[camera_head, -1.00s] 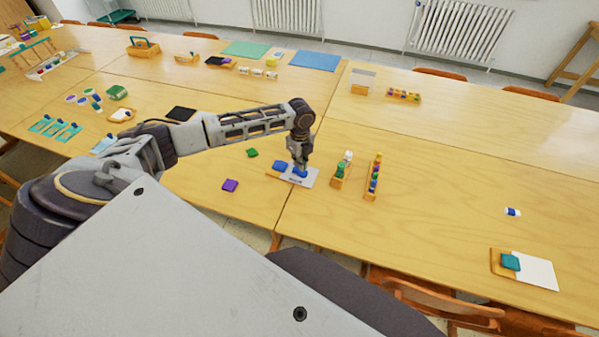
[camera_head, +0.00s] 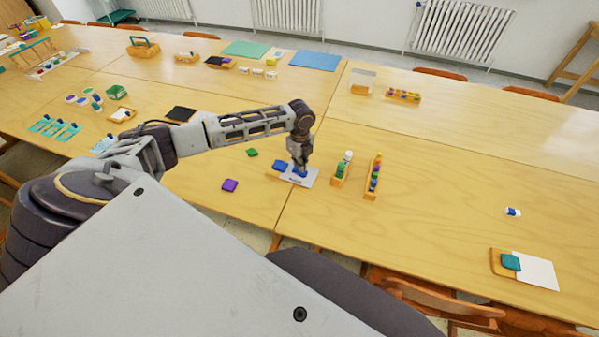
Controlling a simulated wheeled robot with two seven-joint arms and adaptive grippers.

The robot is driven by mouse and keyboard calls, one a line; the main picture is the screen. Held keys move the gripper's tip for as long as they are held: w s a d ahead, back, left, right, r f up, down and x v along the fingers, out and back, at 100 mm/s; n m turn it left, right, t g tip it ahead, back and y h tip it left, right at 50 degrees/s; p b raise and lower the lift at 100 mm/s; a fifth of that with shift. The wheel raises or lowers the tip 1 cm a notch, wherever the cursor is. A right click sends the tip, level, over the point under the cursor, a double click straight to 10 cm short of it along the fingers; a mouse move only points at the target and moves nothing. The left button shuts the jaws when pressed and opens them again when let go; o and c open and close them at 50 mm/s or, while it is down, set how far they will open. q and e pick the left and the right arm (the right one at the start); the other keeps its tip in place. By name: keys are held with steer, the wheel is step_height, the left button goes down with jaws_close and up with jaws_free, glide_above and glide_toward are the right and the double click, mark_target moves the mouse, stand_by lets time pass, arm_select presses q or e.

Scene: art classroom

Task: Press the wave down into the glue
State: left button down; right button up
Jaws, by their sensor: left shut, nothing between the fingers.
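A white card (camera_head: 309,180) lies on the table near the seam, in the middle of the view. A small blue piece (camera_head: 299,173), which looks like the wave, is on the card. My left gripper (camera_head: 300,167) points straight down over it, shut and empty. Its fingertips are at the top of the blue piece and hide part of it; I cannot tell for certain if they touch. The glue under the piece cannot be seen. Another blue item (camera_head: 280,165) lies at the card's left edge. My right gripper is not in view.
Wooden holders with bottles (camera_head: 340,173) and coloured pieces (camera_head: 374,178) stand just right of the card. A green piece (camera_head: 252,153) and a purple piece (camera_head: 230,186) lie to its left. The table on the right is mostly clear.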

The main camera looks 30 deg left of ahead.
arm_select(q)
steer(key=shift+f, duration=0.85)
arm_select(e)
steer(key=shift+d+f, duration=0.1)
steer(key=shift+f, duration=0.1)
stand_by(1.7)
arm_select(q)
steer(key=shift+r, duration=0.25)
steer(key=shift+r+p, duration=0.35)
steer(key=shift+p, duration=0.1)
steer(key=shift+r+p, duration=0.3)
steer(key=shift+p, duration=0.05)
steer(key=shift+r+p, duration=0.45)
steer(key=shift+p, duration=0.05)
steer(key=shift+r+p, duration=0.25)
steer(key=shift+p, duration=0.05)
steer(key=shift+r+p, duration=1.5)
steer(key=shift+p, duration=0.15)
steer(key=shift+r+p, duration=0.5)
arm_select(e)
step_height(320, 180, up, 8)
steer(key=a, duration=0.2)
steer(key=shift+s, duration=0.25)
